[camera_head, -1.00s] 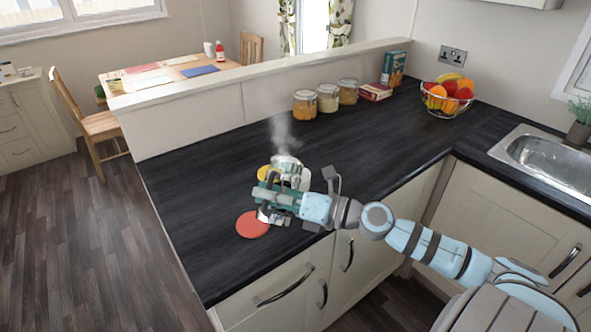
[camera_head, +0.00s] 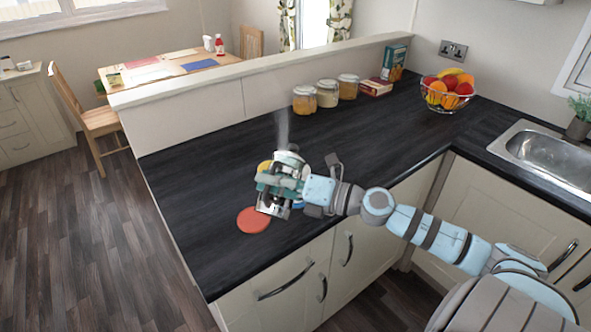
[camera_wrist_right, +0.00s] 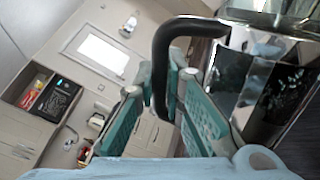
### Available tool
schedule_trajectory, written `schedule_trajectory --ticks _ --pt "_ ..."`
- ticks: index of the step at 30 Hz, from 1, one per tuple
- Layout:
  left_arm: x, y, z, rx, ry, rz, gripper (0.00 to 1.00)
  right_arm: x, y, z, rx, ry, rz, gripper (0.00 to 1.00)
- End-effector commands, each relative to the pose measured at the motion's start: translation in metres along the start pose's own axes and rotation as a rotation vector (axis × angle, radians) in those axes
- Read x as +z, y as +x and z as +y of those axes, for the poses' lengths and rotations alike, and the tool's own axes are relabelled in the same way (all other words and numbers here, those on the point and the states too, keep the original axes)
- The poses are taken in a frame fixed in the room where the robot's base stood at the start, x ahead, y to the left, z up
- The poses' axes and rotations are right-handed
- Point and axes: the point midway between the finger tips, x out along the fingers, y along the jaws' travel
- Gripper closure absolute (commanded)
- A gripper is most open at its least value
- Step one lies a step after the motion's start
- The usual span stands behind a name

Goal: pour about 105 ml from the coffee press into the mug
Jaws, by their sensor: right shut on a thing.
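The coffee press shows its shiny metal top (camera_head: 291,158) above my right gripper (camera_head: 276,188) in the head view; steam rises there. In the right wrist view its black handle (camera_wrist_right: 163,65) runs between the two green finger pads, and its glass and chrome body (camera_wrist_right: 262,85) fills the right side. My right gripper is shut on this handle. The press looks tilted, but how far I cannot tell. I cannot make out the mug near the press; the gripper and press cover that spot. Any liquid stream is hidden too. My left gripper is not in view.
A red round mat (camera_head: 254,219) lies left of the gripper. Parts of a yellow disc (camera_head: 263,167) and a blue one (camera_head: 298,204) show around it. Jars (camera_head: 327,94) and a fruit bowl (camera_head: 447,93) stand farther back. The counter's left part (camera_head: 195,190) is clear.

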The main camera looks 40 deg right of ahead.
Motion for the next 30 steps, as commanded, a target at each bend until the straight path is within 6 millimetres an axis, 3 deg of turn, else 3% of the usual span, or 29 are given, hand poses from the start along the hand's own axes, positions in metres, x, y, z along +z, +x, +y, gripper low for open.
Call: schedule_trajectory --ticks 30 --pt "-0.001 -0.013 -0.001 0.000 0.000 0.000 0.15 0.019 0.000 0.010 0.001 0.143 0.000 1.00"
